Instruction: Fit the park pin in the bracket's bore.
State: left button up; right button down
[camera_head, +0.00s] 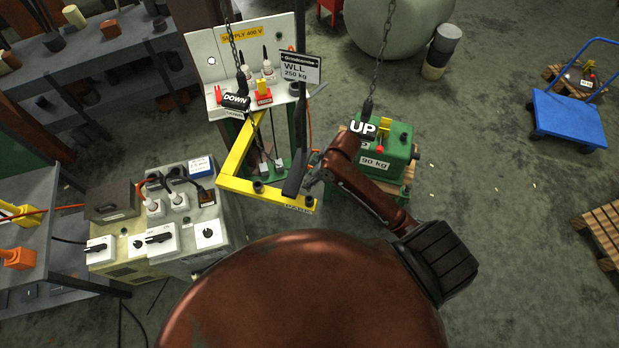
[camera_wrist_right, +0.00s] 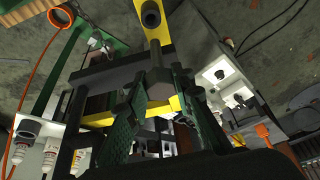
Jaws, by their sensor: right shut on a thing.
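My right gripper (camera_head: 312,180) is beside the front right corner of the yellow bracket frame (camera_head: 240,160). In the right wrist view its two green-padded fingers (camera_wrist_right: 166,122) are closed in on a dark, faceted piece (camera_wrist_right: 158,78), which I take to be the park pin. A yellow bar (camera_wrist_right: 161,28) with a dark round fitting (camera_wrist_right: 150,14) lies beyond the piece. I cannot tell which opening is the bore or whether the pin touches it. In the head view the held piece is not clearly separable from the dark upright bar (camera_head: 294,178). My left gripper is not in view.
Chains with DOWN (camera_head: 235,100) and UP (camera_head: 363,128) tags hang near the frame. A green 90 kg block (camera_head: 398,140) stands right of it. Grey switch boxes (camera_head: 205,237) stand to the left, with a white supply panel (camera_head: 208,62) behind. The right floor is mostly open.

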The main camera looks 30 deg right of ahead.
jog(key=shift+s+d+f, duration=0.1)
jog(key=shift+f, duration=0.15)
jog(key=shift+f+b, duration=1.1)
jog(key=shift+f, duration=1.6)
jog(key=shift+p, duration=0.3)
jog(key=shift+p, duration=0.3)
jog(key=shift+p, duration=0.55)
